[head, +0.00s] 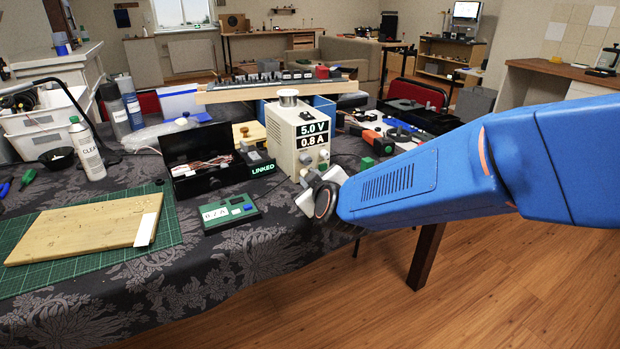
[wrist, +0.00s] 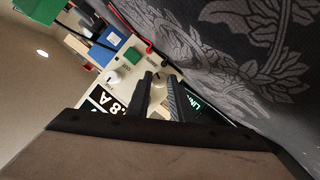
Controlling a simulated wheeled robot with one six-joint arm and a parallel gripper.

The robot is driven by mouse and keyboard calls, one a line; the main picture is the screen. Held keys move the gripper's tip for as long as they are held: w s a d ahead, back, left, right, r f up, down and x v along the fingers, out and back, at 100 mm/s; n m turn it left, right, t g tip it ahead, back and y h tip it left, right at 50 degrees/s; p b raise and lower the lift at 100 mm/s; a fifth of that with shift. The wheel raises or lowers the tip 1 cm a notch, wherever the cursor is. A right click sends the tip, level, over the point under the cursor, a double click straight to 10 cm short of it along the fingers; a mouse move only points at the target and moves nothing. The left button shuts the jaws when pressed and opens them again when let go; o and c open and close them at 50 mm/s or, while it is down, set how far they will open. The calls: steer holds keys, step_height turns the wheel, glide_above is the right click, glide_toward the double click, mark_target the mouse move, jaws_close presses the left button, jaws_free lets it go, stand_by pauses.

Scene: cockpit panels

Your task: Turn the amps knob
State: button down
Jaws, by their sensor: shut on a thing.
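The cream power supply (head: 284,127) stands on the table in the head view, its display reading 5.0 V and 0.8 A. Its front panel, with the 0.8 A line, also fills the middle of the wrist view (wrist: 126,72), turned on its side. My gripper (wrist: 160,76) is at this panel, its two dark fingers on either side of a round knob (wrist: 160,80) and shut on it. The knob is partly hidden by the fingers, and its label cannot be read. A second, pale knob (wrist: 113,77) is beside it, apart from the fingers. In the head view my gripper (head: 306,182) is partly hidden by my wrist.
A black open box (head: 200,160) with wires and a green LINKED display (head: 262,168) stand left of the supply. A green-and-grey device (head: 229,212) lies in front. A wooden board (head: 80,232) lies on a green mat at left. Several tools lie right of the supply.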

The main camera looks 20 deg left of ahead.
steer(key=shift+n+t, duration=0.3)
steer(key=shift+n, duration=0.2)
stand_by(0.3)
steer(key=c, duration=1.6)
jaws_free()
steer(key=shift+o, duration=0.2)
steer(key=v, duration=1.7)
steer(key=shift+s, duration=0.3)
steer(key=shift+a, duration=0.1)
